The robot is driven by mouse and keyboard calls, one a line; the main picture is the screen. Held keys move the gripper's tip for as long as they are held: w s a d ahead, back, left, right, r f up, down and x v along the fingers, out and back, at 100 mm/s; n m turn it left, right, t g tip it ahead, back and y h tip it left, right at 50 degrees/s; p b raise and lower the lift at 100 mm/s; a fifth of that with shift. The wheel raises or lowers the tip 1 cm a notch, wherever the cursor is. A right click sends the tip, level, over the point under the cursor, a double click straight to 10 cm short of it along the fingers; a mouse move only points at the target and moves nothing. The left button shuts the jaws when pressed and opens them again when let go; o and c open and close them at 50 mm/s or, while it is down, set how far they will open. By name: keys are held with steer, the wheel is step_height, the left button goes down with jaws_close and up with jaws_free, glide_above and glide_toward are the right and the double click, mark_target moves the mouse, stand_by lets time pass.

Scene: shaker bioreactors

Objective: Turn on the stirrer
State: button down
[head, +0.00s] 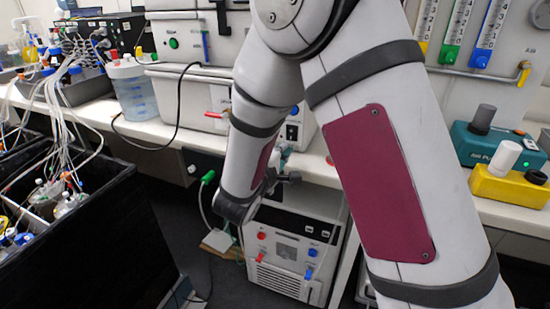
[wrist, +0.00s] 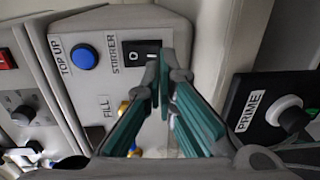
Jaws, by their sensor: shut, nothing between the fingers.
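The stirrer switch (wrist: 141,52) is a black rocker marked O and I, beside the STIRRER label (wrist: 115,55) on a pale grey panel (wrist: 99,88). In the wrist view my gripper (wrist: 160,78) is shut and empty, its green-padded fingers pointing at the panel. The fingertips overlap the lower right part of the switch, by the I side. I cannot tell whether they touch it or which way the rocker is tipped. In the head view my arm crosses in front of the panel, and the gripper is mostly hidden behind it.
A blue TOP UP button (wrist: 83,56) is left of the switch, with a FILL label (wrist: 104,108) below. A black box with a PRIME knob (wrist: 292,119) is close on the right. A red-and-blue-tapped unit (head: 287,252) stands under the bench.

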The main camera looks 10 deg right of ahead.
mark_target(291, 134)
steer(key=shift+x, duration=1.5)
